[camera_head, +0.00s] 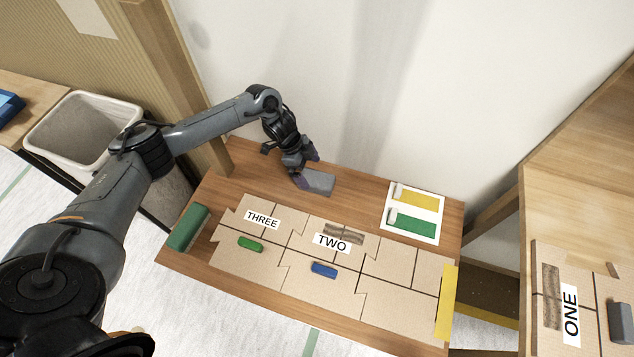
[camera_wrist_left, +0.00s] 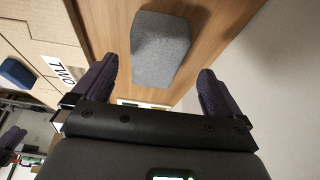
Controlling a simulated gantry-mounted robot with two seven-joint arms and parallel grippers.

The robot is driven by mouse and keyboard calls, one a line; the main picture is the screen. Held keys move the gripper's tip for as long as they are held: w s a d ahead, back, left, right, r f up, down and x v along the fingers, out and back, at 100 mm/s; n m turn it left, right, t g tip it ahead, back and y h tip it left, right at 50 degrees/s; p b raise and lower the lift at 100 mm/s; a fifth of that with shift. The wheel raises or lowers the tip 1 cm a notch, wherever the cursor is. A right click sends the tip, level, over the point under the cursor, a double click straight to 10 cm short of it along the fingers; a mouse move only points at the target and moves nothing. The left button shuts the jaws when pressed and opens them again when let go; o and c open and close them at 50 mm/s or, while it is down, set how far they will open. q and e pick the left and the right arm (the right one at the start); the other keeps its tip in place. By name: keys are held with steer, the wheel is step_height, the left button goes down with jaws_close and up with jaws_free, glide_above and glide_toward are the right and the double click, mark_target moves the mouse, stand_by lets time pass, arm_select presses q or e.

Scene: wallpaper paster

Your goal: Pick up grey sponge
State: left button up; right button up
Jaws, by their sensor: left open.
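A grey sponge (camera_head: 320,183) lies on the wooden table near its back edge. My left gripper (camera_head: 298,176) is at the sponge's left end and partly covers it in the head view. In the left wrist view the sponge (camera_wrist_left: 159,48) appears ahead of and between the two purple-padded fingers of the left gripper (camera_wrist_left: 155,82). The fingers are apart with nothing held between them. I cannot tell how high the fingertips are above the table.
Cardboard pieces marked THREE (camera_head: 262,219) and TWO (camera_head: 331,242) cover the table's front, with a green block (camera_head: 250,244) and a blue block (camera_head: 324,270). A white sheet (camera_head: 413,190) lies right of the sponge. Another grey block (camera_head: 621,322) sits at far right. A wall stands behind.

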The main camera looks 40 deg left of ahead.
mark_target(312, 177)
arm_select(q)
steer(key=x, duration=0.1)
steer(key=b+x, duration=0.1)
steer(key=x, duration=0.1)
steer(key=shift+s+d+f+b, duration=0.1)
steer(key=shift+s+f+b, duration=0.15)
steer(key=shift+f+b, duration=0.1)
steer(key=shift+w+d+f, duration=0.1)
steer(key=shift+d+f, duration=0.15)
steer(key=shift+f, duration=0.15)
steer(key=shift+a, duration=0.1)
steer(key=shift+c, duration=0.8)
steer(key=c, duration=0.9)
steer(key=shift+r, duration=0.2)
step_height(312, 177, up, 18)
steer(key=p, duration=0.6)
steer(key=shift+f, duration=0.1)
